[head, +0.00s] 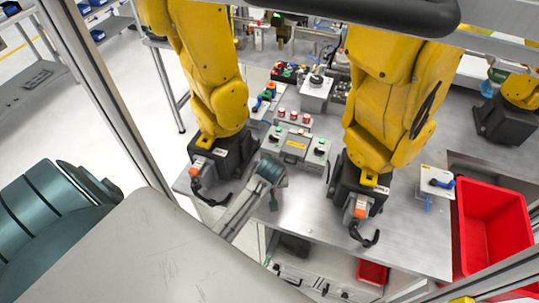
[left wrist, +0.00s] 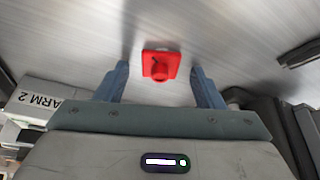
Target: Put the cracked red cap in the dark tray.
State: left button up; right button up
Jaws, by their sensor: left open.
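A red square-based cap (left wrist: 161,65) with a round raised middle and a dark mark on top lies on the brushed metal surface in the left wrist view. My left gripper (left wrist: 159,82) is open, its two blue-grey fingers on either side of the cap and apart from it. In the head view my left arm reaches over the metal table between the two yellow arms; its fingers and the cap cannot be made out there. A dark tray (head: 285,73) with several coloured parts sits at the table's back; I cannot tell if it is the task's tray. My right gripper is not in view.
Yellow robot arms (head: 215,85) (head: 388,95) stand on dark bases on both sides. A grey button box (head: 296,146) and three red buttons lie behind. A large red bin (head: 490,228) stands at the right.

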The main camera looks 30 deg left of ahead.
pick_arm(q)
jog(key=c, duration=1.1)
jog(key=shift+r, duration=0.1)
